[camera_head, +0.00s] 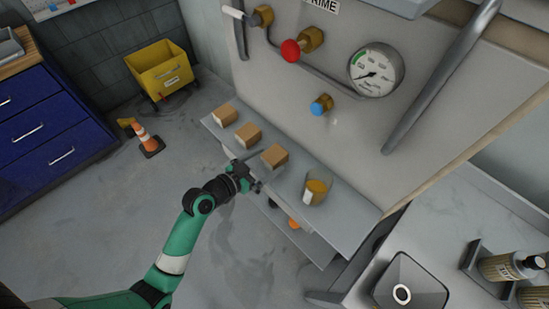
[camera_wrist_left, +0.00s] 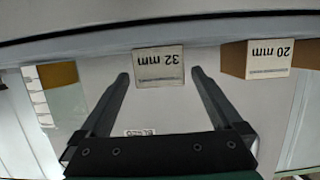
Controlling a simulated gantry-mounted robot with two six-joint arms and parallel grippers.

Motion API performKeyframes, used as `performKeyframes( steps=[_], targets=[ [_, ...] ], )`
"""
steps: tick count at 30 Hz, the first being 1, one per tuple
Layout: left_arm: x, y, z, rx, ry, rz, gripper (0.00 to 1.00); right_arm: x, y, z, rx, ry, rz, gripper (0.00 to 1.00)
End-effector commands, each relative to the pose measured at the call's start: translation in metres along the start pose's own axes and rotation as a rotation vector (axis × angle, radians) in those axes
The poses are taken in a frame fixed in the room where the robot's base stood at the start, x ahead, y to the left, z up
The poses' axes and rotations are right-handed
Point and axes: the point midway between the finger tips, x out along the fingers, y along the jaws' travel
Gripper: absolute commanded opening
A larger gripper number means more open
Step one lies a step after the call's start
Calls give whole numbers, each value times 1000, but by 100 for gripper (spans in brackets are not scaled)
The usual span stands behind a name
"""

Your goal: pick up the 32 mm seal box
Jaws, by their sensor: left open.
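The 32 mm seal box (camera_wrist_left: 160,66) is a small cardboard box whose white label reads upside down in the left wrist view. In the head view it appears to be the tan box (camera_head: 275,155) nearest the glass beaker on the grey shelf. My left gripper (camera_head: 257,173) is open in front of that box. In the left wrist view its fingertips (camera_wrist_left: 160,75) lie on either side of the box in the picture, with visible gaps. Whether the fingers reach past its front face is unclear. My right gripper is not in view.
The 20 mm box (camera_wrist_left: 268,58) stands beside the 32 mm box, and another tan box (camera_head: 225,115) stands at the shelf's far end. A beaker with amber contents (camera_head: 317,188) stands on the other side. The panel with a gauge (camera_head: 376,70) rises behind the shelf (camera_head: 345,208).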

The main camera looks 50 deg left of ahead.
Motion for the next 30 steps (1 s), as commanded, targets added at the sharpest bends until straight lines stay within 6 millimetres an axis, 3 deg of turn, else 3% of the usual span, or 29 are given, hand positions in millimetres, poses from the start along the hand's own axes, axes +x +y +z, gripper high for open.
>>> performKeyframes(
  steps=[6,14,27,28,30],
  targets=[
    [36,0,5,0,1,1,100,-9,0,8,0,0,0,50],
    [39,0,4,0,0,0,100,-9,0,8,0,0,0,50],
    [39,0,4,0,0,0,21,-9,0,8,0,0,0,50],
    [39,0,4,0,0,0,16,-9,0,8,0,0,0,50],
    [39,0,4,0,0,0,16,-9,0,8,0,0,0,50]
  ],
)
